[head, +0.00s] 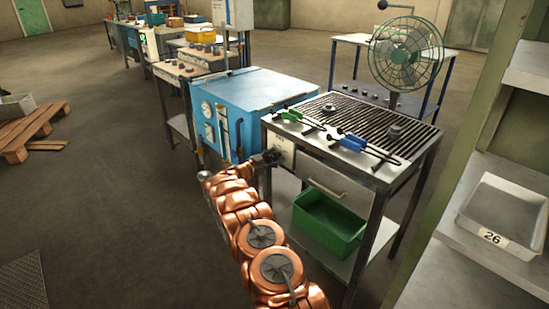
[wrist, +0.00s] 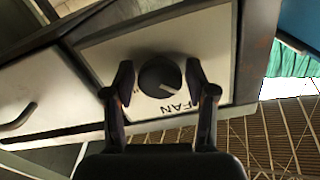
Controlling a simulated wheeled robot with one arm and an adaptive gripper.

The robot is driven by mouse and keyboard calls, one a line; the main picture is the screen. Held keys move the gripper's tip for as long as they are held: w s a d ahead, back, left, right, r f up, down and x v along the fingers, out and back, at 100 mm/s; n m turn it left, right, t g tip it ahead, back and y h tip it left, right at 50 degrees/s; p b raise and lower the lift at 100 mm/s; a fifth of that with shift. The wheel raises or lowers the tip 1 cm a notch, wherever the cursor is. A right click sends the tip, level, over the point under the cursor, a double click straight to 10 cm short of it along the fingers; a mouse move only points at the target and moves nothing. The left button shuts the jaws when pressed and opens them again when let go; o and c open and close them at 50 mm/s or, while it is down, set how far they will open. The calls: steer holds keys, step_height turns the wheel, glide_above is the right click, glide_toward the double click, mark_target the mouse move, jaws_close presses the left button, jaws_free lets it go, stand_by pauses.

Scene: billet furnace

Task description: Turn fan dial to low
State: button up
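The fan dial (wrist: 158,77) is a round black knob with a white pointer mark, on a pale plate (wrist: 205,48) lettered "FAN", upside down in the wrist view. Its pointer aims to the lower right in that picture. My gripper (wrist: 159,75) has one fingertip on each side of the dial, with a narrow gap seeming to show at both sides. I cannot tell whether the fingers touch it. In the head view, my gripper (head: 270,158) is at the plate (head: 283,150) on the grilled table's front corner, and the dial is hidden. The fan (head: 405,54) stands behind.
The grilled table (head: 345,170) carries green tongs (head: 300,118) and blue tongs (head: 352,142). A drawer handle (head: 325,188) and a green bin (head: 328,222) are below. A blue furnace (head: 240,100) stands close left. Shelving with a grey tray (head: 505,215) is right.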

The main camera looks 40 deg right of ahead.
steer(key=c, duration=0.8)
steer(key=shift+c, duration=0.2)
steer(key=shift+f+m, duration=0.1)
steer(key=shift+m, duration=0.2)
steer(key=m+b, duration=0.3)
steer(key=shift+f, duration=0.15)
steer(key=m+b, duration=0.3)
steer(key=m, duration=0.1)
steer(key=shift+b, duration=0.3)
steer(key=shift+m+b, duration=0.6)
steer(key=shift+r, duration=0.2)
steer(key=o, duration=1.1)
steer(key=shift+o, duration=0.2)
